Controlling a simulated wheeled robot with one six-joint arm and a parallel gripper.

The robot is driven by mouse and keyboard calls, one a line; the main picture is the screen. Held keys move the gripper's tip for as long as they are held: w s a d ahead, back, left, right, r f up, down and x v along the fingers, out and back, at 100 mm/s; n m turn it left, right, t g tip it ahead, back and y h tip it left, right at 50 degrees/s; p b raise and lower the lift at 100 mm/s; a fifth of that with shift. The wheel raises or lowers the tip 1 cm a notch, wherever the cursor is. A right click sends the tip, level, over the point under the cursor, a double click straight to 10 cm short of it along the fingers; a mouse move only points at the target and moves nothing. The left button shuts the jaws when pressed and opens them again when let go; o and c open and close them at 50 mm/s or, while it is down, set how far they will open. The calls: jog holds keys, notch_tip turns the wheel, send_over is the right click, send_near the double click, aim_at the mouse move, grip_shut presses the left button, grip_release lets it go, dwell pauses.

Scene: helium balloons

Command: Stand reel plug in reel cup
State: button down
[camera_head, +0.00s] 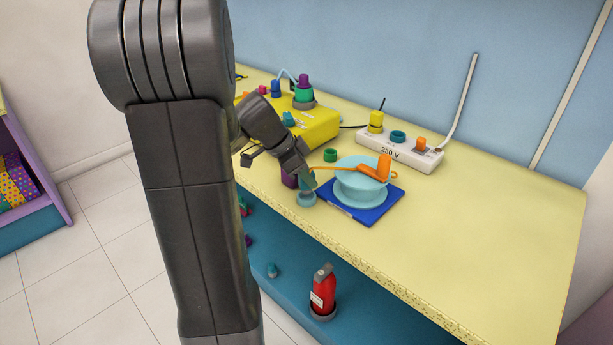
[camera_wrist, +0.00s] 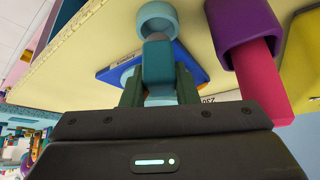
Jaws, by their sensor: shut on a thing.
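My gripper (camera_wrist: 158,88) is shut on a teal plug (camera_wrist: 158,62) with a grey end, held between both fingers. In the head view my gripper (camera_head: 306,180) is low over the table's front edge, just above a light teal cup (camera_head: 306,200). The cup also shows in the wrist view (camera_wrist: 157,12), directly beyond the plug's grey end. The plug's end overlaps the cup's rim in the picture; I cannot tell whether it is inside. The light blue reel (camera_head: 360,190) stands on a blue mat (camera_head: 372,217) to the right, its orange cord (camera_head: 335,168) reaching toward my gripper.
A purple cup (camera_wrist: 236,22) with a pink plug (camera_wrist: 262,75) stands close beside my gripper. A green cup (camera_head: 330,155), a yellow box (camera_head: 318,124) and a white power strip (camera_head: 400,150) are behind. The table's right side is clear. A red extinguisher (camera_head: 323,292) stands on the shelf below.

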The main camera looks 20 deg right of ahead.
jog(key=shift+f+b, duration=1.2)
jog(key=shift+b, duration=0.05)
jog(key=c, duration=1.1)
grip_release()
jog(key=shift+o, duration=0.2)
jog(key=shift+r, duration=0.1)
jog(key=p+v, duration=0.3)
jog(key=v, duration=0.5)
jog(key=shift+d, duration=0.1)
jog(key=b+x, duration=0.3)
jog(key=x, duration=0.5)
